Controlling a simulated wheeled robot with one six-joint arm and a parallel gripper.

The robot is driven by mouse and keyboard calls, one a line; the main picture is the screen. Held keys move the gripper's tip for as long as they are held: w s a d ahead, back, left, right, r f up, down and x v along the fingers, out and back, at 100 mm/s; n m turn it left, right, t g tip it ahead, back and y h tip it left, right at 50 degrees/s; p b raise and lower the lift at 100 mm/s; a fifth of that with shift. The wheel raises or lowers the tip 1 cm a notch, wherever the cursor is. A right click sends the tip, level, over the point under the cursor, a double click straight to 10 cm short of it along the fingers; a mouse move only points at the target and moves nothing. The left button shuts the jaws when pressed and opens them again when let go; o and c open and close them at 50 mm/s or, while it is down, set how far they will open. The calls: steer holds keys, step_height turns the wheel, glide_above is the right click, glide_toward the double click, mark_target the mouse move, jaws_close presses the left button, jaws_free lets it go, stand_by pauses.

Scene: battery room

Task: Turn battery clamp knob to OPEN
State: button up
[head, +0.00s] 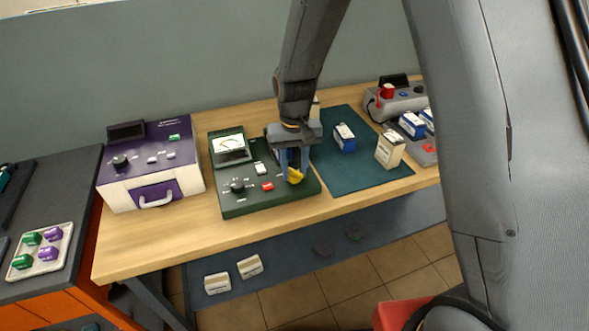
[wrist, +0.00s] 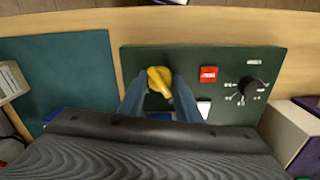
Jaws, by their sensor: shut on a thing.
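The green tester unit (head: 240,205) lies on the wooden bench, with a meter (head: 230,145) at its back left. The yellow clamp knob (head: 296,176) is at its front right; in the wrist view the yellow knob (wrist: 160,80) sits between my fingers. My gripper (head: 291,170) points down over the unit and is shut on the yellow knob. In the wrist view my gripper's blue fingers (wrist: 158,92) flank the knob. The battery clamp behind my gripper is mostly hidden, and I cannot read any OPEN mark.
A black dial (head: 237,186) and a red button (head: 267,186) are on the unit, left of my gripper. A purple and white box (head: 150,170) stands to the left. A teal mat (head: 340,175) with a blue battery (head: 344,137) and a cream box (head: 390,149) lies to the right.

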mark_target(295, 171)
steer(key=shift+n, duration=0.8)
steer(key=o, duration=1.1)
steer(key=shift+r+b, duration=1.15)
steer(key=shift+r, duration=2.8)
steer(key=shift+d, duration=0.1)
